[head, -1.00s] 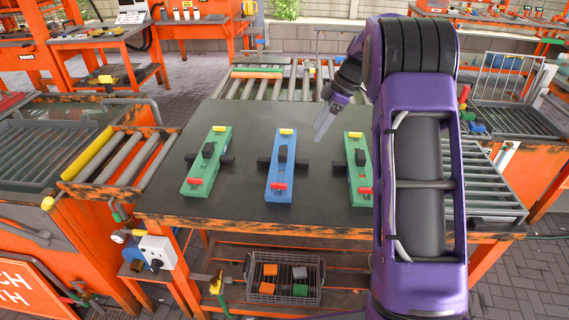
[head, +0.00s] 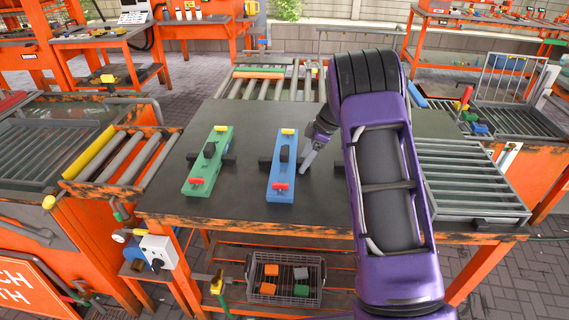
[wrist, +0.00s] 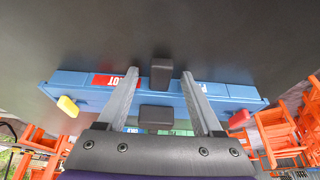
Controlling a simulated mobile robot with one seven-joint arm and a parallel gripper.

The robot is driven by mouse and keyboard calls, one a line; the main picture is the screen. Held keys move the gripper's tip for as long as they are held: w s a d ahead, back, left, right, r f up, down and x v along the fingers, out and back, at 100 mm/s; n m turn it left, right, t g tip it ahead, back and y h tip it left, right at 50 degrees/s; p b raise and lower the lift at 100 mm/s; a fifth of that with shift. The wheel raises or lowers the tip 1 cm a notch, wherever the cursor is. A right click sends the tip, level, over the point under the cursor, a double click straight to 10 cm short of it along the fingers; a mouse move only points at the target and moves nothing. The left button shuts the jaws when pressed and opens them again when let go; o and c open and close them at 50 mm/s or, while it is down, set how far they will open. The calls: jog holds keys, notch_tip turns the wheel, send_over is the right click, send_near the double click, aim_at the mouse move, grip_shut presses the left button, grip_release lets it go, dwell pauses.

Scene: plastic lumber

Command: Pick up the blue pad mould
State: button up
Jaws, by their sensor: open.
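The blue pad mould (head: 282,178) lies on the dark table top, between a green mould on its left and my arm on its right. It has a yellow block at its far end, a red block at its near end and black grips on its middle and sides. It also shows in the wrist view (wrist: 235,97), stretching across the picture. My gripper (head: 307,165) is just right of the blue mould in the head view. In the wrist view my gripper (wrist: 158,80) has its two fingers apart, over the mould's middle, with nothing visibly held.
A green mould (head: 207,165) lies to the left on the table (head: 240,213). A wire basket (head: 286,291) with several coloured blocks sits on the shelf below. Roller conveyors flank the table. The table's far part is clear.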

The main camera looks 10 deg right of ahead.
grip_shut()
dwell(0.3)
dwell(1.1)
jog(key=shift+w+r, duration=0.1)
jog(key=shift+r, duration=0.1)
